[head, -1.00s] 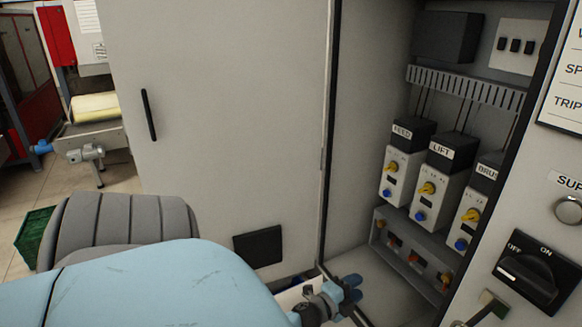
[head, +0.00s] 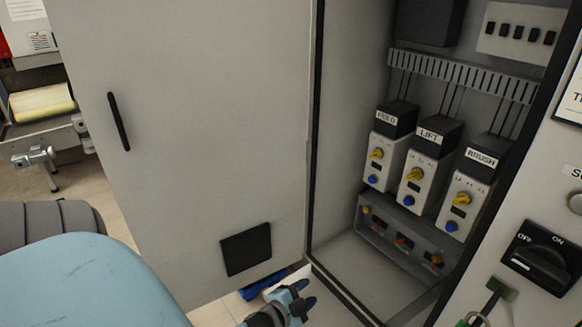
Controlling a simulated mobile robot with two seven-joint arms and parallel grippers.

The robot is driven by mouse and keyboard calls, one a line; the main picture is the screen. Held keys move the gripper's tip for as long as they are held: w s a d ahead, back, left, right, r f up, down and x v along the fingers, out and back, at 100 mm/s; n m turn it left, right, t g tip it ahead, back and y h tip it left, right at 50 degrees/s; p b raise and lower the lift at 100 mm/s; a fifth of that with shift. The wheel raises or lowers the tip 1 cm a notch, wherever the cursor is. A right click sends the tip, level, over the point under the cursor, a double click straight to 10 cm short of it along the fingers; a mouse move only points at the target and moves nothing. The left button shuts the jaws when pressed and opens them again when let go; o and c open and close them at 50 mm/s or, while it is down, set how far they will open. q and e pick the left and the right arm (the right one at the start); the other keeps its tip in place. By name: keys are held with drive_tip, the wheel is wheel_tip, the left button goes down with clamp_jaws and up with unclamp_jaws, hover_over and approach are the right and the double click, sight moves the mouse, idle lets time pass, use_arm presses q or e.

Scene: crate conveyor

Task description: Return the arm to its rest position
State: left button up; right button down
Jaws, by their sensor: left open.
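My left arm comes in from the lower left, with a blue shell and a grey ribbed joint. My left gripper (head: 304,296) is at the bottom middle, in front of the cabinet's lower sill. It is open, and I see nothing between its fingers. It is apart from the modules inside the cabinet. My right gripper is out of view.
The cabinet door (head: 200,130) stands open on the left with a black handle (head: 118,122). Inside are the FEED (head: 387,160), LIFT (head: 417,180) and BRUSH (head: 464,206) modules. A rotary OFF/ON switch (head: 542,262) is on the right panel. A conveyor roller (head: 42,102) shows far left.

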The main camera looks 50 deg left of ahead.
use_arm(q)
drive_tip(key=shift+s, duration=0.2)
idle(0.5)
drive_tip(key=s+d+f+n+g+h+p, duration=0.1)
drive_tip(key=s+d+n+g+h, duration=0.1)
drive_tip(key=s+d, duration=0.3)
drive_tip(key=s+d+f+n+g+h+p, duration=0.1)
drive_tip(key=s+d, duration=0.4)
drive_tip(key=d, duration=0.6)
drive_tip(key=n+g+h, duration=0.1)
drive_tip(key=n, duration=0.1)
drive_tip(key=shift+s+d+n+g+h+p, duration=0.2)
drive_tip(key=shift+n+g+h+p, duration=0.1)
drive_tip(key=shift+h+p, duration=0.1)
